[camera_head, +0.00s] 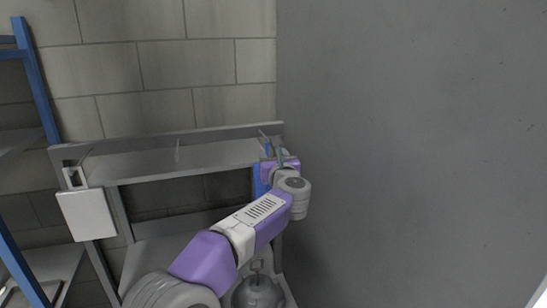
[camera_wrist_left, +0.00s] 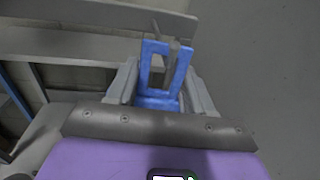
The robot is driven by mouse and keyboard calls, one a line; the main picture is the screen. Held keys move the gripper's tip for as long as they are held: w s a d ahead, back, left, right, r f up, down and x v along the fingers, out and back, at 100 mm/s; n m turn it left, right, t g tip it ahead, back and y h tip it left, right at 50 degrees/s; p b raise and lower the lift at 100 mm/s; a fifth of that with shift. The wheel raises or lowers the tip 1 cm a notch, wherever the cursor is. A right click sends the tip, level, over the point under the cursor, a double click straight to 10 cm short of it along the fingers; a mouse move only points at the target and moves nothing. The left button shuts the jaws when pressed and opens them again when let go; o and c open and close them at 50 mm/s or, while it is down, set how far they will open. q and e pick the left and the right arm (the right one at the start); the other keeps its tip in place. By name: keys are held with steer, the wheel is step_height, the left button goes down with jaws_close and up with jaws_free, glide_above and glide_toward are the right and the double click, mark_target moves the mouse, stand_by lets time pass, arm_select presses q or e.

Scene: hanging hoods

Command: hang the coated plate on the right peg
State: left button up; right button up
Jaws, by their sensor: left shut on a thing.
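The coated plate is blue. In the head view its blue body (camera_head: 258,182) shows partly behind my left gripper (camera_head: 274,156), at the right end of the grey rack. In the left wrist view my left gripper (camera_wrist_left: 163,95) is shut on the plate's blue loop handle (camera_wrist_left: 150,62), which points away from the wrist. The right peg (camera_head: 264,137) is a thin grey rod at the rack's right end. In the left wrist view the peg (camera_wrist_left: 155,27) shows by the top of the loop; I cannot tell whether it passes through. My right gripper is not in view.
A white plate (camera_head: 87,214) hangs by its loop at the rack's left end. The grey rack (camera_head: 150,163) stands against a block wall. A plain grey wall (camera_head: 410,150) is close on the right. A blue-posted shelf (camera_head: 36,80) stands at the left. A dark rounded object (camera_head: 258,293) sits below my arm.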

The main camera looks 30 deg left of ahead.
arm_select(q)
steer(key=o, duration=1.5)
